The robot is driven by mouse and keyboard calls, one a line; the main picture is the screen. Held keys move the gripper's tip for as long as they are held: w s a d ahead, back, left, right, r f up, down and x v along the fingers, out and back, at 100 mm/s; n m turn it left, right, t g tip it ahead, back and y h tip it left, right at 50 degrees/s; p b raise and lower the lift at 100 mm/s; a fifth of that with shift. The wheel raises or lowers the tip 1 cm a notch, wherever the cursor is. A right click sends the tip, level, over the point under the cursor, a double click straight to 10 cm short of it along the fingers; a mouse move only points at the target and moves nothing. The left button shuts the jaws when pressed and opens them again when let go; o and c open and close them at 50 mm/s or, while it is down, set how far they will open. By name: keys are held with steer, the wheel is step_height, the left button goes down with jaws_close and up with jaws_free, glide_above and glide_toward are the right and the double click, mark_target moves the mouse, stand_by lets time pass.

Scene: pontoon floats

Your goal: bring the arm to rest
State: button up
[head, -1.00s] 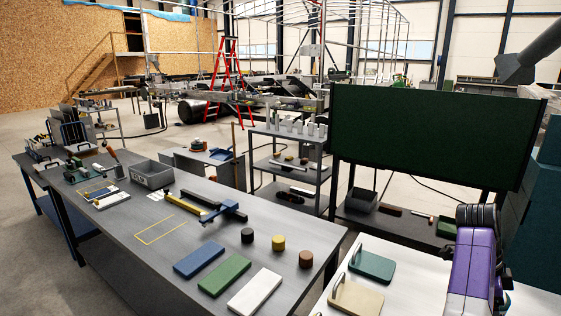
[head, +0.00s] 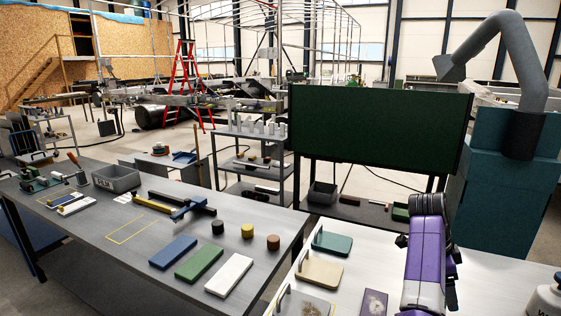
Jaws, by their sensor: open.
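My own arm (head: 427,262) shows at the lower right of the head view, as a purple and white link with a black ribbed joint at its top. It stands over the pale worktop (head: 485,275). My gripper's fingers do not show in this view. Nothing held can be seen.
Boards with handles, one teal (head: 332,242) and one beige (head: 320,270), lie left of my arm. A white container (head: 545,303) stands at the lower right. A grey bench (head: 120,255) holds blue, green and white slabs, round pieces and a grey bin (head: 116,179). A green panel (head: 375,133) stands behind.

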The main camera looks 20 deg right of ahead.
steer(key=w+d+r+n+t+h, duration=0.3)
steer(key=w+d+n+t+h, duration=0.1)
steer(key=w+d+n+t, duration=0.15)
steer(key=s+a+f+n+t+y, duration=0.1)
steer(key=s+a+n+t, duration=0.2)
steer(key=a+n+t, duration=0.8)
steer(key=s+a+f+n+t, duration=0.15)
steer(key=s+a+n, duration=0.35)
steer(key=a, duration=1.2)
steer(key=s+a+n+y, duration=0.2)
steer(key=s+a+y, duration=0.1)
steer(key=s+a, duration=0.6)
steer(key=s+a+n+y, duration=0.2)
steer(key=s+a+y, duration=0.2)
steer(key=s+a, duration=0.6)
steer(key=s, duration=0.7)
steer(key=shift+r+g, duration=0.2)
steer(key=shift+g, duration=0.2)
steer(key=shift+a+n, duration=0.1)
steer(key=shift+n, duration=0.15)
steer(key=shift+c, duration=0.5)
